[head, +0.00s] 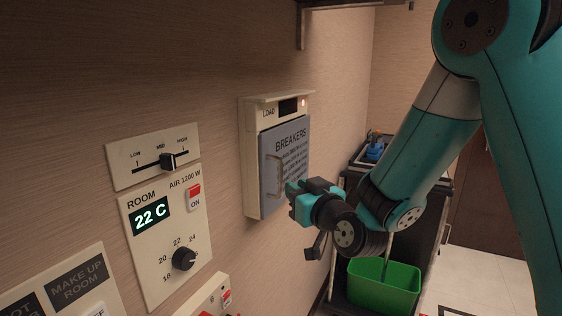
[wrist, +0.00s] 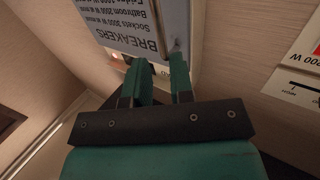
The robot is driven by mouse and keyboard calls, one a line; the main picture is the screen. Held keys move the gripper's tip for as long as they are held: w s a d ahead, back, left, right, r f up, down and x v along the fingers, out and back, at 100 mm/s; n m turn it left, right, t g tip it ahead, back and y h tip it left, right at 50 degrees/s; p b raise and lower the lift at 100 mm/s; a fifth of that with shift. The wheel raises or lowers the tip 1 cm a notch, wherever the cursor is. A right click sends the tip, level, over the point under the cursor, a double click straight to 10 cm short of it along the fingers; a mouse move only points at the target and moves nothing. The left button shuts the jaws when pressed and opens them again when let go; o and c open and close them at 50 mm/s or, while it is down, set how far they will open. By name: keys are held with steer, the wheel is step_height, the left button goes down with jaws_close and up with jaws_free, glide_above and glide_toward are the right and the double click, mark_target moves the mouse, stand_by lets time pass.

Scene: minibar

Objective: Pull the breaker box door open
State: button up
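The breaker box (head: 252,165) is a cream housing on the wall in the middle of the head view. Its grey-blue door (head: 292,150), lettered BREAKERS, appears closed. A pale bar handle (head: 273,176) stands upright near the door's left edge. My gripper (head: 293,190) is in front of the lower door, to the right of the handle in the head view. In the wrist view the door (wrist: 118,22) appears upside down, with the handle (wrist: 161,18) at its right edge. My gripper's two fingers (wrist: 162,72) are apart with nothing seen between them; whether a fingertip touches the door is unclear.
A room thermostat panel (head: 140,255) and a slider panel (head: 125,165) are on the wall to the left. A green bin (head: 385,288) and a dark cart (head: 345,235) stand behind my arm. A dark shelf (head: 345,5) juts out above.

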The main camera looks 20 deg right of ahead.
mark_target(281, 178)
steer(key=w+p, duration=0.2)
steer(key=w+a+p, duration=0.1)
steer(key=w+p, duration=0.2)
steer(key=w, duration=0.1)
steer(key=shift+w+a+r+p, duration=0.2)
steer(key=shift+r+p, duration=0.1)
steer(key=shift+p, duration=0.1)
steer(key=shift+w+a+f+p, duration=0.15)
steer(key=shift+w+f+p, duration=0.15)
steer(key=shift+w+p, duration=0.35)
jaws_close()
